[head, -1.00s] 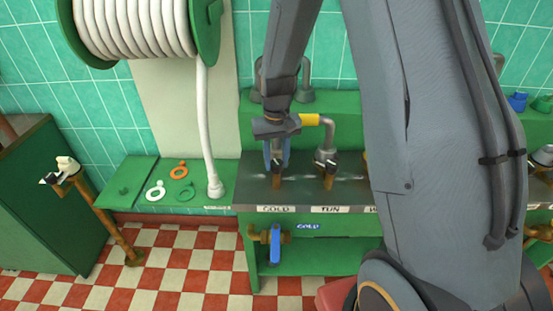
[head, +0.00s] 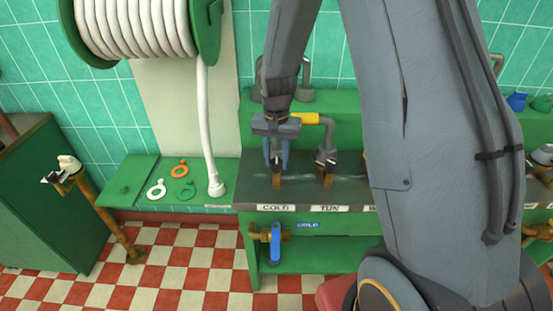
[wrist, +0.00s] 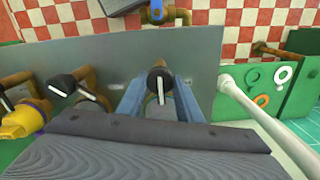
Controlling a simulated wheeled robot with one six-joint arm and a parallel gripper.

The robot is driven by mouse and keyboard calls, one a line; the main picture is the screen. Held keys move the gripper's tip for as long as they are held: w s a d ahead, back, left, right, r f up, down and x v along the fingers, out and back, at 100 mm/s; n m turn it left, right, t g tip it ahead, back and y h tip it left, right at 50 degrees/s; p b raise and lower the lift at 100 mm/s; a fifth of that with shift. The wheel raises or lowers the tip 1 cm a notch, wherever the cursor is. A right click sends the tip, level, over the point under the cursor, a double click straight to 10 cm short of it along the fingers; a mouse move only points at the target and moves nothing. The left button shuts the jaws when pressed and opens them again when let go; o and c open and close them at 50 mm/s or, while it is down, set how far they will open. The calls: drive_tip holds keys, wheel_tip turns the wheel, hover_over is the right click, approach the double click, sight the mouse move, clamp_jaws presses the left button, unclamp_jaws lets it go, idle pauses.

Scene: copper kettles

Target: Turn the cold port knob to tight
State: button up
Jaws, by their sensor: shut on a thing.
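The cold port knob (wrist: 160,84) is dark with a white pointer line, on a brass stem. In the wrist view it sits between the two blue fingers of my gripper (wrist: 160,98), which is shut on it. The white line runs nearly straight along the picture's vertical.
A yellow-sleeved pipe (head: 312,119) bends down close to my gripper's right. A blue-handled valve (head: 276,242) hangs below the bench front. A white hose (head: 205,130) drops to the green ledge at left, beside orange, white and green rings (head: 180,170).

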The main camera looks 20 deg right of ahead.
sight(277, 162)
drive_tip(key=shift+w, duration=0.1)
drive_tip(key=o, duration=1)
drive_tip(key=shift+o, duration=0.2)
drive_tip(key=shift+r+b, duration=1)
drive_tip(key=shift+r, duration=2.95)
drive_tip(key=shift+s, duration=0.2)
drive_tip(key=s+n+t, duration=0.1)
drive_tip(key=s+n, duration=0.5)
drive_tip(key=s, duration=1.1)
drive_tip(key=shift+f+b, duration=0.2)
drive_tip(key=shift+b, duration=0.1)
